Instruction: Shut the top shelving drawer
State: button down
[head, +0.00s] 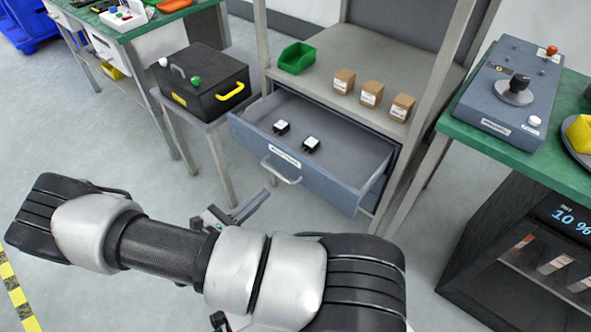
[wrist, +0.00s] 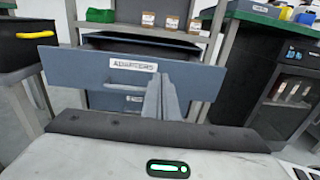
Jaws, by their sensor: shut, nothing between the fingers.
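The top shelving drawer (head: 300,178) is blue-grey and stands pulled out from the shelving unit, with a label and a bar handle (head: 281,172) on its front. Two small black-and-white items (head: 282,127) lie inside it. In the wrist view the drawer front (wrist: 85,75) spans the middle, square ahead of my gripper. My gripper (head: 262,195) is shut and empty, in front of the drawer and near its handle in the head view. Its fingers (wrist: 165,88) overlap the right part of the drawer front in the wrist view; I cannot tell whether they touch it.
Above the drawer, the shelf (head: 325,95) holds a green bin (head: 297,58) and three small cartons (head: 371,93). A black case (head: 205,85) stands on a stand at left. A green-topped bench (head: 540,155) with a joystick box (head: 500,95) is at right.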

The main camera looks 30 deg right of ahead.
aim_at(301, 161)
jog(key=b+x, duration=0.1)
jog(key=x, duration=0.5)
jog(key=b+x, duration=0.1)
jog(key=x, duration=0.6)
jog(key=shift+w+f, duration=0.2)
jog(key=shift+w+d, duration=0.15)
jog(key=shift+d, duration=0.35)
